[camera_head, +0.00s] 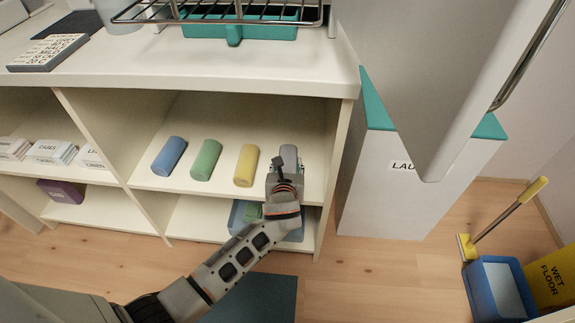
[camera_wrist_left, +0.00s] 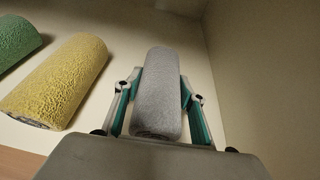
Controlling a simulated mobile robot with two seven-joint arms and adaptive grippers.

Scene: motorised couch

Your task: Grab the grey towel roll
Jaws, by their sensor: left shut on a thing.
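The grey towel roll (camera_wrist_left: 158,95) lies on the upper shelf, at the right end of a row of rolls. In the head view it shows only in part (camera_head: 289,155), behind my left gripper (camera_head: 284,172). In the left wrist view my left gripper (camera_wrist_left: 158,100) has one finger on each long side of the roll and is shut on it. The roll appears to rest on the shelf. My right gripper is not in view.
A yellow roll (camera_head: 246,166) lies left of the grey one, then a green roll (camera_head: 206,160) and a blue roll (camera_head: 169,156). The shelf's side wall (camera_wrist_left: 238,80) stands close on the right. A blue bin (camera_head: 237,217) sits on the lower shelf. A laundry box (camera_head: 380,190) stands right of the shelf.

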